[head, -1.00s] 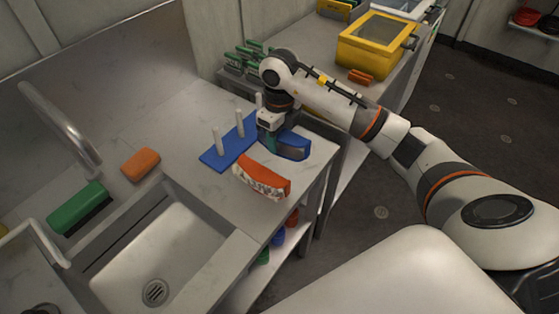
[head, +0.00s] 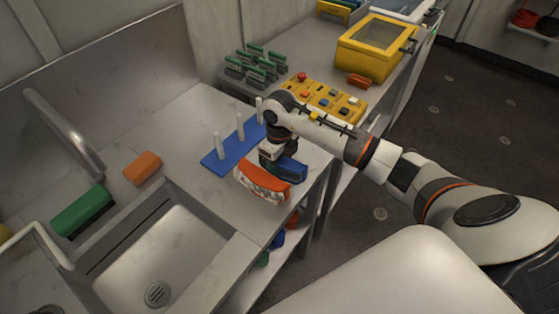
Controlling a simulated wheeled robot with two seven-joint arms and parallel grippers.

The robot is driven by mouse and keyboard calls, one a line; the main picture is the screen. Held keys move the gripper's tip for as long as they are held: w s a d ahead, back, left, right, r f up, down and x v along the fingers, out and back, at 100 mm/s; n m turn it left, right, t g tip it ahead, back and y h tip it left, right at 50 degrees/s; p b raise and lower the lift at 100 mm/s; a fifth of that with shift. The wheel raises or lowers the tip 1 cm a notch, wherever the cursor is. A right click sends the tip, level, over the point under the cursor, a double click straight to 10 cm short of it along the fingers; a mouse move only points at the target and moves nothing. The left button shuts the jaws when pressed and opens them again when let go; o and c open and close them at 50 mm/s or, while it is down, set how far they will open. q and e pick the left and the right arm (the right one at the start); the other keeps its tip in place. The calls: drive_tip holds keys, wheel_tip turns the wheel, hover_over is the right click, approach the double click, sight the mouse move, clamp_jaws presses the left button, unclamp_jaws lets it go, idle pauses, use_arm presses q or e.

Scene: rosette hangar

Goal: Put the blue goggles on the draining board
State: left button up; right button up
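The blue goggles (head: 291,169) lie at the right end of the grey worktop (head: 185,130) beside the sink, close behind the orange goggles (head: 270,185). My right gripper (head: 271,162) points down at the left end of the blue goggles, right against them in the picture. Its fingertips are hidden behind the orange goggles, so I cannot tell whether they are closed on the blue pair. No surface is clearly marked as the draining board; the bare worktop lies right next to the sink. My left gripper is out of view.
A blue base with white pegs (head: 220,160) stands just left of my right gripper. A yellow button panel (head: 322,102) is behind.

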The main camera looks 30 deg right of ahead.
drive_tip(key=shift+r, duration=0.15)
wheel_tip(320, 180, up, 11)
drive_tip(key=b, duration=0.2)
drive_tip(key=shift+r+b, duration=0.1)
drive_tip(key=shift+b, duration=0.25)
drive_tip(key=shift+r, duration=0.45)
